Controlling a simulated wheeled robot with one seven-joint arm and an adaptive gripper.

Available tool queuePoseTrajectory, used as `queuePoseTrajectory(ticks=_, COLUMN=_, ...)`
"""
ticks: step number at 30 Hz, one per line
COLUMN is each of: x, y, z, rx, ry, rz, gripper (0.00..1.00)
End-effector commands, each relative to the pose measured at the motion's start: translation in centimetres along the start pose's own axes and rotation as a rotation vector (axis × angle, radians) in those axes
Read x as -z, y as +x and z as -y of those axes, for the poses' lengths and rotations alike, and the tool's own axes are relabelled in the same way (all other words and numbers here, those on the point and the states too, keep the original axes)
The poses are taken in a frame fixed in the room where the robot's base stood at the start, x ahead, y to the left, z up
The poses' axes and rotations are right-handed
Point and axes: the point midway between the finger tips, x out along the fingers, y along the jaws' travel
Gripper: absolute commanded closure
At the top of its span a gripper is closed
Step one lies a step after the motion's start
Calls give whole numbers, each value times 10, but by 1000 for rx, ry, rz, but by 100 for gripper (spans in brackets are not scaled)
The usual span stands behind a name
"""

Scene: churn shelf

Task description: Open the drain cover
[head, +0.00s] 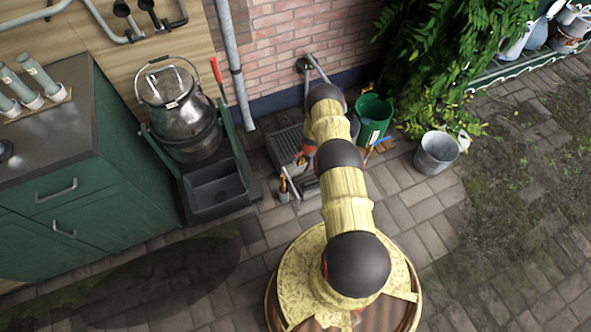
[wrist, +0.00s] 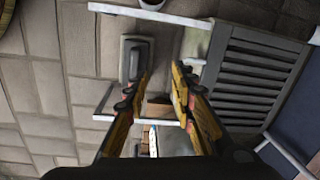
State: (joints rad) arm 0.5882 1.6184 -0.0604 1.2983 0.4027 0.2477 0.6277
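The drain cover, a dark grey slatted grate (head: 287,146), lies by the foot of the brick wall in the head view. In the wrist view the slatted grate (wrist: 252,78) is to the right of my fingers, and its slats look closed and flat. My gripper (wrist: 163,70) has its two fingers apart with nothing between the tips. A grey block-like piece (wrist: 134,58) lies on the paving just beyond the left fingertip; I cannot tell whether they touch.
A metal churn (head: 178,105) stands on a green stand beside a dark basin (head: 215,190), left of the grate. A green bucket (head: 373,118) and a grey bucket (head: 436,153) stand to the right. Open paving lies at the right.

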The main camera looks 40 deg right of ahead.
Motion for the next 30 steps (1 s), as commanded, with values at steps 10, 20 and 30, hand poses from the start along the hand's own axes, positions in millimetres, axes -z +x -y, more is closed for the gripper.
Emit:
queuePoseTrajectory(ticks=10, x=29, y=-4, z=31, rx=88, ry=179, rz=-80, gripper=74)
queuePoseTrajectory(ticks=20, x=32, y=43, z=33, rx=87, ry=181, rz=-78, gripper=74)
queuePoseTrajectory(ticks=30, x=35, y=70, z=36, rx=87, ry=179, rz=-78, gripper=74)
